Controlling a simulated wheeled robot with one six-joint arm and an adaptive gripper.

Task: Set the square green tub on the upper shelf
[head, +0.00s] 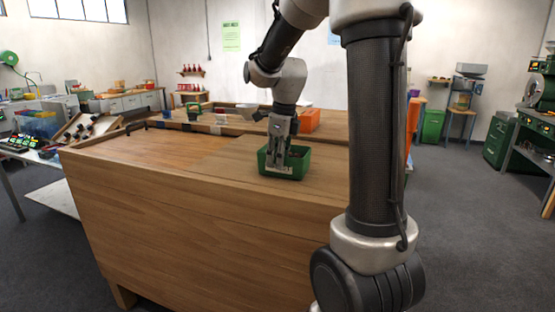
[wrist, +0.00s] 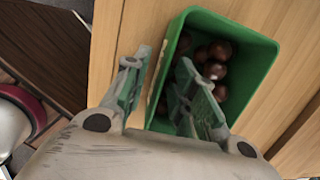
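The square green tub (head: 304,160) stands upright on the wooden worktop in the head view. In the wrist view the tub (wrist: 252,48) holds several brown chestnuts (wrist: 216,62). My gripper (head: 278,164) points down at the tub. In the wrist view my gripper (wrist: 164,62) has its fingers apart, astride the tub's left wall: one finger outside, one inside over the chestnuts. A gap shows between the fingers, and I cannot tell whether either touches the wall. I cannot pick out the upper shelf for certain in either view.
The wooden worktop (head: 215,160) is clear left of the tub. An orange bin (head: 308,119) stands behind it. A small wall shelf with red bottles (head: 191,71) hangs at the back. In the wrist view a red-rimmed round thing (wrist: 22,108) lies at the left.

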